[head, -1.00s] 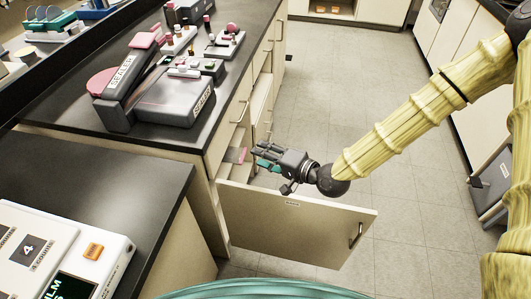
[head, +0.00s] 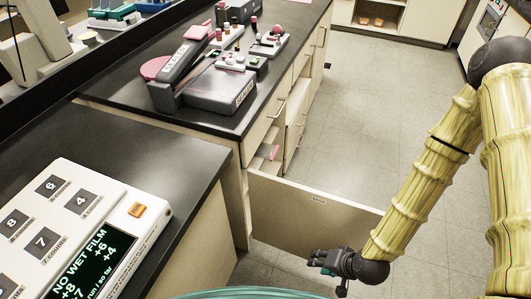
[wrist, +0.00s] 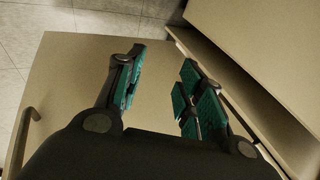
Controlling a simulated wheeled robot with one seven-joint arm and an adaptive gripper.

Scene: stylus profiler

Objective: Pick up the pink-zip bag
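A small pink item (head: 273,153), which looks like the pink-zip bag, shows inside the open cabinet under the far counter. It is too small to make out fully, and part of it is hidden by the cabinet. My gripper (head: 328,262) is low by the near side of the open cabinet door, well away from the pink item. In the wrist view my gripper (wrist: 160,92) has its teal-padded fingers spread apart with nothing between them. The bag does not show in the wrist view.
The open cabinet door (head: 310,212) stands out into the aisle, between my gripper and the shelves. A sealer (head: 222,92) sits on the far counter. A keypad instrument (head: 100,215) is on the near counter. The floor (head: 375,120) beyond the door is clear.

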